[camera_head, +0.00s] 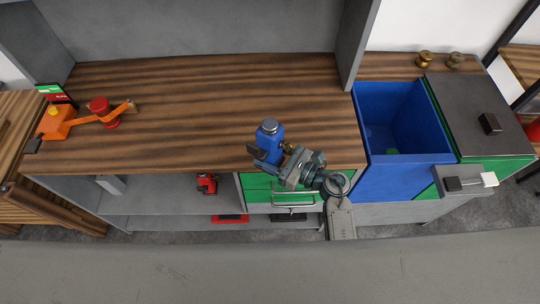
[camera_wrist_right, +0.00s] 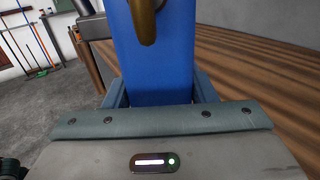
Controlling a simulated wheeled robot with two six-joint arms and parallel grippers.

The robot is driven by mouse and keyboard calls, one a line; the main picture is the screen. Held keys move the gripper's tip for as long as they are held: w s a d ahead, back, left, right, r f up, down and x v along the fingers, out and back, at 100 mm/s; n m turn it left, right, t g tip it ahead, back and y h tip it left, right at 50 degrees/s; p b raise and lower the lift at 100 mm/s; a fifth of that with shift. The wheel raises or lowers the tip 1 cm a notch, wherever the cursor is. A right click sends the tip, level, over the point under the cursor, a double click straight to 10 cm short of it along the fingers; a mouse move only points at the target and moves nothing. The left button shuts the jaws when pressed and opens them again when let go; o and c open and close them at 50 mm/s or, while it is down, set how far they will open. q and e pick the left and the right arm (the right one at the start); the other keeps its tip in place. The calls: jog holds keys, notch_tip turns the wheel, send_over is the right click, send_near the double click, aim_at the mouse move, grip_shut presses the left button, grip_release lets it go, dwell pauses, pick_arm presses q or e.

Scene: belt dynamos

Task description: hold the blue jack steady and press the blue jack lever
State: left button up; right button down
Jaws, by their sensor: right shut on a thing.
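The blue jack (camera_head: 270,141) stands near the front edge of the wooden worktop in the head view, with a grey round top. My right gripper (camera_head: 277,158) comes in from the front and is shut on the jack's body. In the right wrist view the blue body (camera_wrist_right: 160,60) fills the space between the fingers of my right gripper (camera_wrist_right: 158,92). A brass-coloured curved part (camera_wrist_right: 146,22), possibly the lever, hangs in front of the blue face; its full shape is cut off. My left gripper is in neither view.
An orange arm device (camera_head: 56,122) with a red knob (camera_head: 100,107) stands at the worktop's left end. A blue bin (camera_head: 400,175) lies right of the worktop, beside a grey-topped cabinet (camera_head: 470,105). A red object (camera_head: 207,183) sits on the shelf below. The worktop's middle is clear.

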jog(key=shift+w+d+f+b, duration=0.1)
jog(key=shift+w+f+b, duration=0.15)
jog(key=shift+w+b, duration=0.65)
jog(key=shift+w+a+f+b, duration=0.1)
jog(key=shift+w+f+b, duration=0.15)
jog(key=shift+w, duration=1.2)
jog(key=shift+w+d+f+b, duration=0.1)
jog(key=shift+w+f+b, duration=0.15)
jog(key=shift+w+b, duration=0.65)
jog(key=shift+w+d+f+b, duration=0.1)
jog(key=shift+w+f+b, duration=0.15)
jog(key=shift+w+b, duration=0.7)
jog(key=shift+w+a+f+b, duration=0.1)
jog(key=shift+w+f+b, duration=0.25)
jog(key=shift+w, duration=1.15)
jog(key=shift+w+d+f+b, duration=0.1)
jog(key=shift+w+f+b, duration=0.1)
jog(key=shift+w+b, duration=0.75)
jog(key=shift+w, duration=0.9)
jog(key=shift+s+f+b, duration=0.1)
jog(key=shift+f+b, duration=0.55)
jog(key=shift+b, duration=0.1)
jog(key=shift+f, duration=0.2)
